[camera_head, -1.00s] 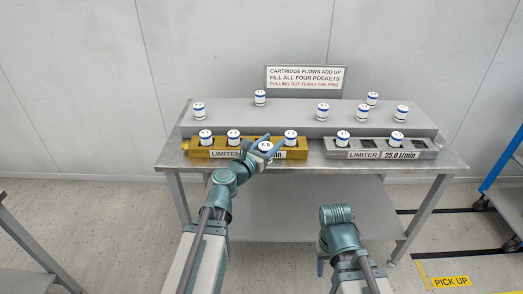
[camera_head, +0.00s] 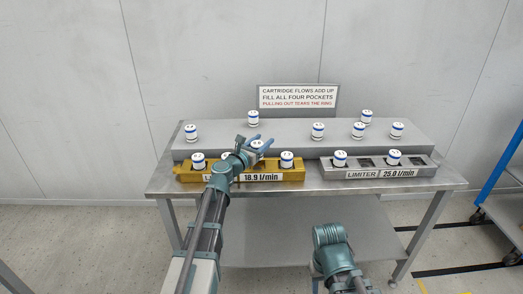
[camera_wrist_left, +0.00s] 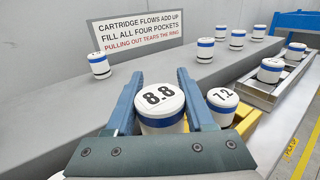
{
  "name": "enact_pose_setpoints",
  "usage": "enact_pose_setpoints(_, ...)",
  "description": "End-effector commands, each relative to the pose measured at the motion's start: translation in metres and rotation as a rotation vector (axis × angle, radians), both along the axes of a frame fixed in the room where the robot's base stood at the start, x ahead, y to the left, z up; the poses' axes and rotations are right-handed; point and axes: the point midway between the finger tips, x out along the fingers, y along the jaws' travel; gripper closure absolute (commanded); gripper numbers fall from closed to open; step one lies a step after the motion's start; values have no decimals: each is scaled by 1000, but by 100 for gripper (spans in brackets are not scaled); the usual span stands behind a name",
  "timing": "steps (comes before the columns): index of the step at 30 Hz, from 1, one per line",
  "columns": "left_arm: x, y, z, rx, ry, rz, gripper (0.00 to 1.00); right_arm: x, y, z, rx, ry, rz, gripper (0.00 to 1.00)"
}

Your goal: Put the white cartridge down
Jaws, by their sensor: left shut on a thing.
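The white cartridge (camera_head: 257,145) has a blue band and is marked 8.8 on top in the left wrist view (camera_wrist_left: 160,96). My left gripper (camera_head: 258,142) is shut on it, a blue finger on each side. It holds the cartridge above the yellow limiter block (camera_head: 271,177), near the front of the raised grey shelf (camera_head: 222,143). Three cartridges show in the yellow block, one (camera_head: 287,159) right of the gripper; the wrist hides part of the block. My right arm hangs low in front of the table; its jaws cannot be made out.
Several cartridges stand on the shelf, one (camera_head: 318,130) to the right of my left gripper. The grey limiter block (camera_head: 379,173) holds two cartridges and has two empty pockets. A sign (camera_head: 298,97) stands behind. A blue-framed cart (camera_head: 502,170) is at far right.

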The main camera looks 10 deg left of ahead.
Motion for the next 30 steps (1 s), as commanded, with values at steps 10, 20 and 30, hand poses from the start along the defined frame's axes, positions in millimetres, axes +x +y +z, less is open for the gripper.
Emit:
enact_pose_setpoints(10,-1,1,-36,0,0,2,100,0,0,-36,0,0,0,50)
enact_pose_setpoints(20,-1,1,-35,0,0,3,100,0,0,-35,0,0,0,50)
enact_pose_setpoints(30,-1,1,-46,0,0,2,100,0,0,-46,0,0,0,50)
